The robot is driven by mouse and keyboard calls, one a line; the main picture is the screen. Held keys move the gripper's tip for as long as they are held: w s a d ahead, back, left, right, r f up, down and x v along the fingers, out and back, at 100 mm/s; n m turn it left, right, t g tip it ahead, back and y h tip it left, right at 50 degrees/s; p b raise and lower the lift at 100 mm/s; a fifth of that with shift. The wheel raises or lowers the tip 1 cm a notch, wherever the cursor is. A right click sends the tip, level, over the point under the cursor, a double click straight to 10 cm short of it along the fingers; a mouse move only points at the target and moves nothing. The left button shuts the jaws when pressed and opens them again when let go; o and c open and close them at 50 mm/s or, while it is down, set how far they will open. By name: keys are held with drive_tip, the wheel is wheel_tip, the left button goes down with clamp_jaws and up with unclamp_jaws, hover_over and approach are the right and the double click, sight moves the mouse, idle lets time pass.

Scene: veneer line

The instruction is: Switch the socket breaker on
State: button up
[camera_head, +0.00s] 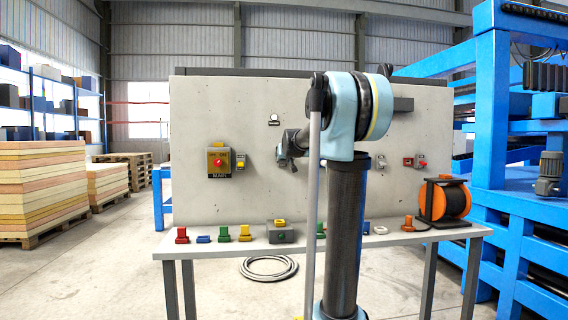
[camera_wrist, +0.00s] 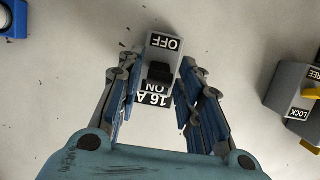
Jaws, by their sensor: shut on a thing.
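The socket breaker (camera_wrist: 160,47) is a small grey block on the pale panel, in the middle of the wrist view. Its OFF, ON and 16 A labels appear upside down. Its dark lever (camera_wrist: 160,72) sits between the OFF and ON labels, closer to ON; I cannot tell its exact setting. My gripper (camera_wrist: 160,75) has a finger on each side of the breaker and is shut on it. In the head view my gripper (camera_head: 284,152) is at the panel and hides the breaker.
The upright panel (camera_head: 340,205) stands behind a table (camera_head: 215,250). Left of my gripper are a MAIN switch (camera_head: 218,160) and a grey LOCK/FREE device (camera_wrist: 290,88) with a yellow lever. A cable reel (camera_head: 444,200) and several small coloured parts lie along the table.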

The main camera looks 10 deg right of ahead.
drive_tip(key=shift+w+r, duration=0.1)
idle(0.4)
drive_tip(key=o, duration=1.1)
drive_tip(key=shift+c, duration=0.2)
drive_tip(key=v, duration=1.1)
drive_tip(key=shift+s, duration=0.4)
drive_tip(key=shift+r, duration=0.15)
